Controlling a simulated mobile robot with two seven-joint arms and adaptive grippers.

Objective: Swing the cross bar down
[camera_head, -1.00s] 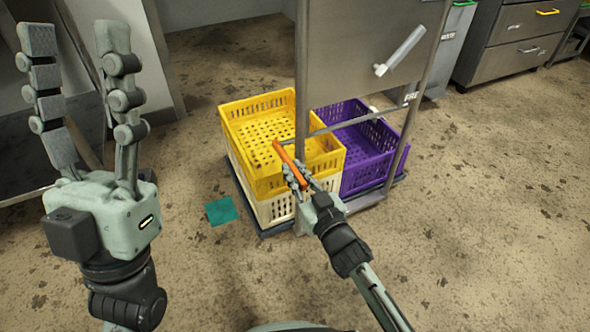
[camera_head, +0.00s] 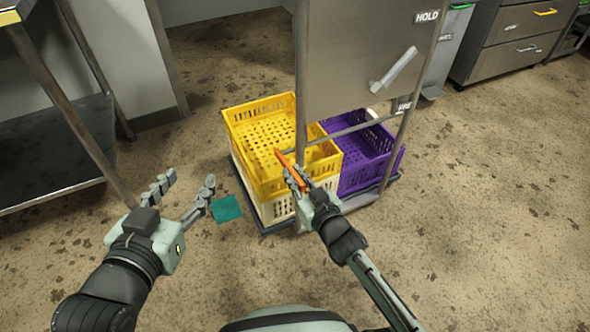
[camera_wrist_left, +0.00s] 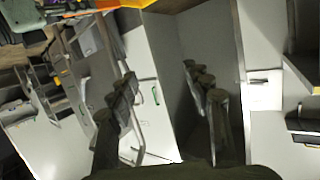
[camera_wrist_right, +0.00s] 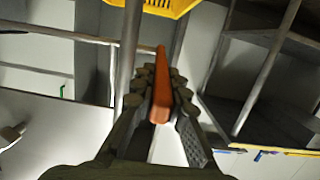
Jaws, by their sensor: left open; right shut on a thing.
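The grey cross bar (camera_head: 350,129) runs slantwise across the upright frame of the steel cabinet, below its panel (camera_head: 345,60). An orange grip (camera_head: 285,160) shows at the bar's left end, by the near post; how they join is hidden. My right gripper (camera_head: 295,177) is shut on the orange grip. In the right wrist view the orange grip (camera_wrist_right: 161,85) lies between the fingers. My left gripper (camera_head: 185,195) is open and empty, low at the left, apart from the frame. Its spread fingers show in the left wrist view (camera_wrist_left: 165,100).
Behind the bar, a yellow crate (camera_head: 235,128) stands on a cream crate (camera_head: 275,209), beside a purple crate (camera_head: 370,165). A grey lever (camera_head: 393,70) sits on the panel. A teal patch (camera_head: 226,208) lies on the floor. A steel table (camera_head: 50,135) stands left; the right floor is clear.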

